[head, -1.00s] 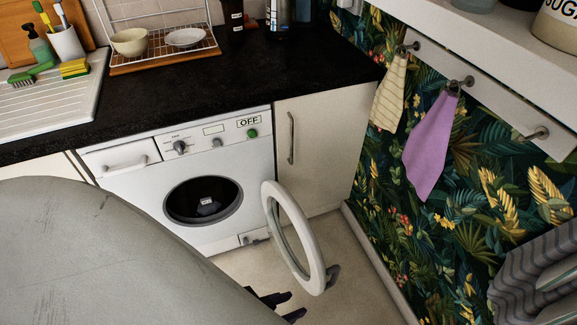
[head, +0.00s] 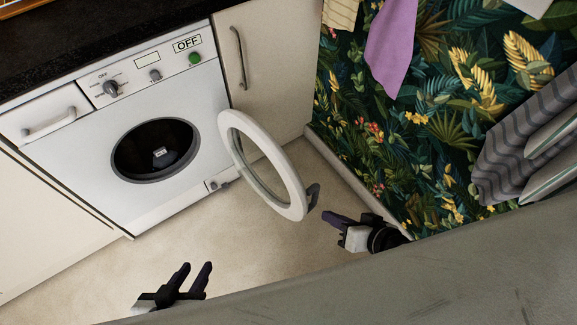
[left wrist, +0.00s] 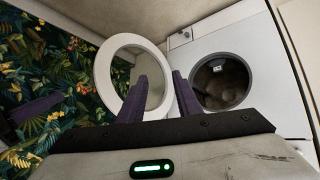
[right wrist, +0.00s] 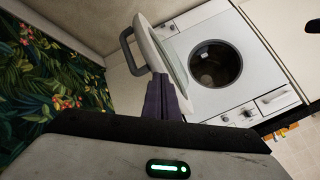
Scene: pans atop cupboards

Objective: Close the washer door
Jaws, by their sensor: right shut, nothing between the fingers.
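The white washer (head: 140,205) stands under the dark counter. Its round drum opening (head: 155,150) is uncovered. The ring-shaped washer door (head: 290,210) is swung wide open to the right, with a dark handle (head: 314,196) on its free edge. My right gripper (head: 330,218) is shut and empty, just right of and below the handle, apparently apart from it. In the right wrist view its fingers (right wrist: 165,92) point toward the door (right wrist: 148,38). My left gripper (head: 197,266) is open and empty, low in front of the washer. The left wrist view shows the door (left wrist: 104,75) beyond its fingers.
A cream cupboard (head: 270,60) adjoins the washer on the right. A leafy patterned wall (head: 390,170) runs along the right side, with a purple towel (head: 392,40) and a striped grey cloth (head: 520,140) near it. The floor (head: 200,235) before the washer is clear.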

